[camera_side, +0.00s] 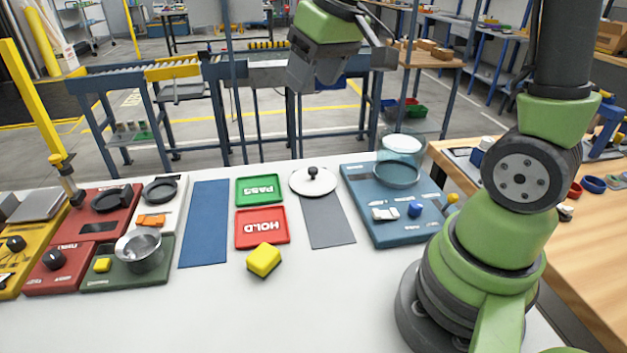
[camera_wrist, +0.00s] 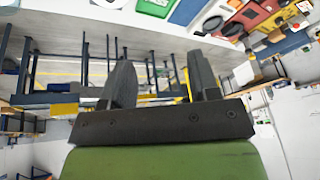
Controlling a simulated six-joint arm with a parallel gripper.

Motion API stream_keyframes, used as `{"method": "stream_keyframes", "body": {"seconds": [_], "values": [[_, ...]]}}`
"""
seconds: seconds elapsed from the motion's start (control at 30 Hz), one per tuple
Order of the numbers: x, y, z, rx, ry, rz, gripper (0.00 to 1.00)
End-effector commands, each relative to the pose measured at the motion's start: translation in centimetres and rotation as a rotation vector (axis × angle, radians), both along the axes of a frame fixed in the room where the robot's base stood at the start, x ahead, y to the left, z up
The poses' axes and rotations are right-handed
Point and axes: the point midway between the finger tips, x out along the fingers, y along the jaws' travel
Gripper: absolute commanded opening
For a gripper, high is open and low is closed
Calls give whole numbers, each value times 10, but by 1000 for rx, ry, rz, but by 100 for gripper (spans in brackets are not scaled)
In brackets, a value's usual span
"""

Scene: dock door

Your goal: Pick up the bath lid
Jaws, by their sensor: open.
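The bath lid (camera_side: 318,184), a flat white disc with a black knob, lies at the back of the work table on the upper end of a grey mat (camera_side: 328,224). The blue bath station (camera_side: 378,222) stands to its right, with a clear glass vessel (camera_side: 402,149) over a dark ring. My gripper (camera_side: 330,82) is raised well above and behind the lid in the side view, apart from it. In the wrist view my gripper (camera_wrist: 161,78) shows two dark fingers spread apart with nothing between them. A pale edge at the top there may be the lid; I cannot tell.
Left of the lid are a green PASS tray (camera_side: 260,190), a red HOLD tray (camera_side: 262,228), a yellow block (camera_side: 264,260) and a blue mat (camera_side: 205,222). Several stations with pans and knobs fill the left side. The front of the table is clear.

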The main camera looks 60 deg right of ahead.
Motion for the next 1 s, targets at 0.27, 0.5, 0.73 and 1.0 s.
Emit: {"method": "stream_keyframes", "body": {"seconds": [0.27, 0.5, 0.73, 1.0], "values": [[52, -71, -93, -55, 158, 97, 56], [60, -105, -151, -65, 226, 160, 56], [64, -109, -183, -65, 239, 174, 56], [68, -109, -210, -66, 237, 171, 56]]}}
